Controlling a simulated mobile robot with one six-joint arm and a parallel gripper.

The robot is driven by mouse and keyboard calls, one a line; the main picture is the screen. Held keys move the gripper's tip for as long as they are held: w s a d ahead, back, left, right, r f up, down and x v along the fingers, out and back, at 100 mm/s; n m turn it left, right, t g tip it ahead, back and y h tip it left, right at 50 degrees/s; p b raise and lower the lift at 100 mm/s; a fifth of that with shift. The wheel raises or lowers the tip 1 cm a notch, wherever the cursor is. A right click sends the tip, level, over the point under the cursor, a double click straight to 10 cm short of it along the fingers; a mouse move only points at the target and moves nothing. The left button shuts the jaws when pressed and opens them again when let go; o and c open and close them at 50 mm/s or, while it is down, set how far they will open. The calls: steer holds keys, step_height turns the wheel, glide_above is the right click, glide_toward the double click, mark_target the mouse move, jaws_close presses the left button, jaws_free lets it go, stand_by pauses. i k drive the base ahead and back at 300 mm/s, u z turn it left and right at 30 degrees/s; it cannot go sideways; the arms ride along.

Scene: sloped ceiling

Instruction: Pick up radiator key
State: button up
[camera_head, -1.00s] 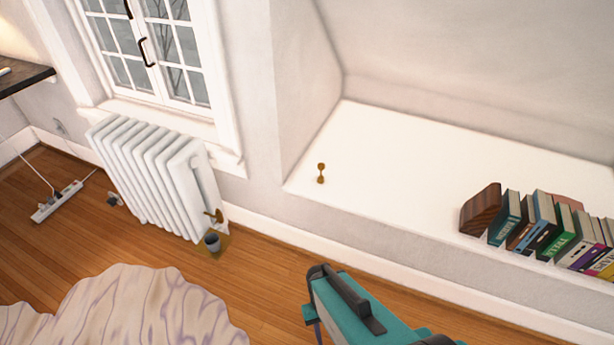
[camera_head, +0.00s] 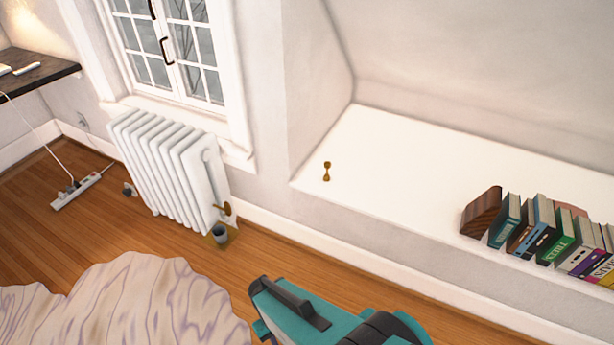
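A small brass-coloured key (camera_head: 326,171), which looks like the radiator key, is on the white ledge (camera_head: 400,160) near its front left corner. My teal and black arm shows at the bottom, in front of the ledge and well short of the key. The gripper's fingertips cannot be made out, so I cannot tell whether it is open or shut. Nothing covers the key.
A row of books with a wooden bookend (camera_head: 482,212) stands on the ledge at the right. A white radiator (camera_head: 170,165) with a brass valve and a small grey cup (camera_head: 220,233) is at the left.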

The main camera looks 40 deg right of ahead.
mark_target(327, 164)
steer(key=z, duration=1.25)
steer(key=k, duration=0.1)
steer(key=u, duration=2.05)
steer(key=i, duration=1.5)
steer(key=z, duration=0.95)
